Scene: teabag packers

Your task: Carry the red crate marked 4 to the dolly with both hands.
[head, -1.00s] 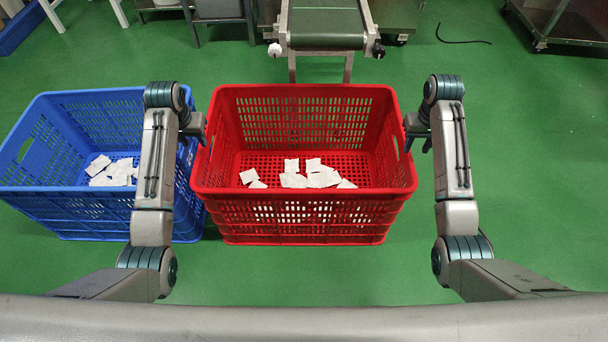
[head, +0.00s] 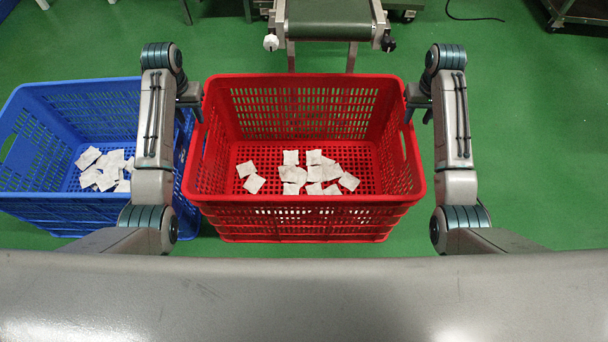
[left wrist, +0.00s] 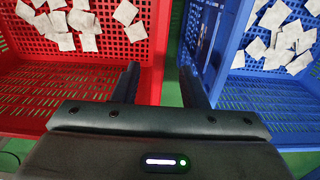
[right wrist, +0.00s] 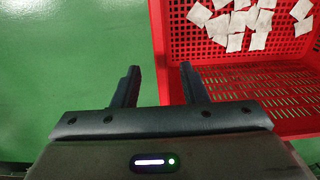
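The red crate (head: 310,215) stands on the green floor in the middle of the head view, with several white teabags (head: 315,172) inside. No number 4 shows on it. My left gripper (head: 193,100) is at its left side wall, in the gap beside the blue crate. In the left wrist view my left gripper (left wrist: 160,78) is open, one finger on each side of the red wall. My right gripper (head: 415,103) is at the right side wall. In the right wrist view my right gripper (right wrist: 156,78) is open, its fingers on either side of that wall. No dolly can be identified for certain.
A blue crate (head: 60,205) with several teabags stands close on the left. A conveyor (head: 328,25) stands just behind the red crate. A wheeled cart (head: 585,12) is at the far right corner. The floor to the right (head: 540,150) is clear.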

